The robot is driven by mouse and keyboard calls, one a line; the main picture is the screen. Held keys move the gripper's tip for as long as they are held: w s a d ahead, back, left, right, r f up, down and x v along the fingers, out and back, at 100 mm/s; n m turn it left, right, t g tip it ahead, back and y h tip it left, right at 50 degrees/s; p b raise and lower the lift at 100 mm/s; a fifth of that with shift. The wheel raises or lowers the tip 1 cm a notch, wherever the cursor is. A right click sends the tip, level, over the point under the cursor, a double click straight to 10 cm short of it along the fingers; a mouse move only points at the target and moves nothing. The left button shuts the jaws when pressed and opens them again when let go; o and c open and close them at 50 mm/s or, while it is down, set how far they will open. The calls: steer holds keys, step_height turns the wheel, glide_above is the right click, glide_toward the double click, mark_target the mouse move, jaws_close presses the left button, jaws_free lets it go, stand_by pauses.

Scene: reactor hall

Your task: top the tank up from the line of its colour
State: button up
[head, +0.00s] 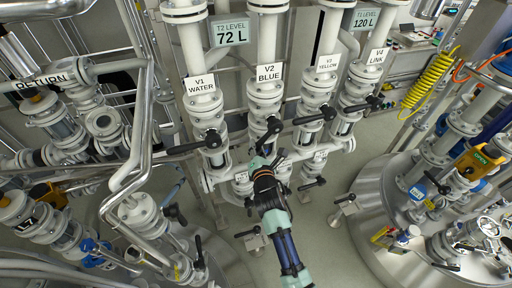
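Four labelled vertical pipes stand at the back: V1 WATER (200,86), V2 BLUE (268,73), V3 YELLOW (327,63) and V4 LINK (376,57). Each has a black lever: V1's (192,146), V2's (268,130), V3's (312,116) and V4's (361,105). Level signs read T2 72 L (231,32) and T1 120 L (365,20). A steel tank (366,225) stands at right. My gripper (264,163) is just below V2's lever, in front of that pipe; contact and finger opening are unclear. Neither tank's colour mark is clear.
More black levers (313,184) sit on the lower pipework. A RETURN pipe (45,82) and bent steel tubing (140,150) crowd the left. Some bare floor (318,235) shows between the tanks.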

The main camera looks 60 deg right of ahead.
steer(key=o, duration=0.5)
steer(key=shift+f, duration=0.15)
steer(key=v, duration=1.2)
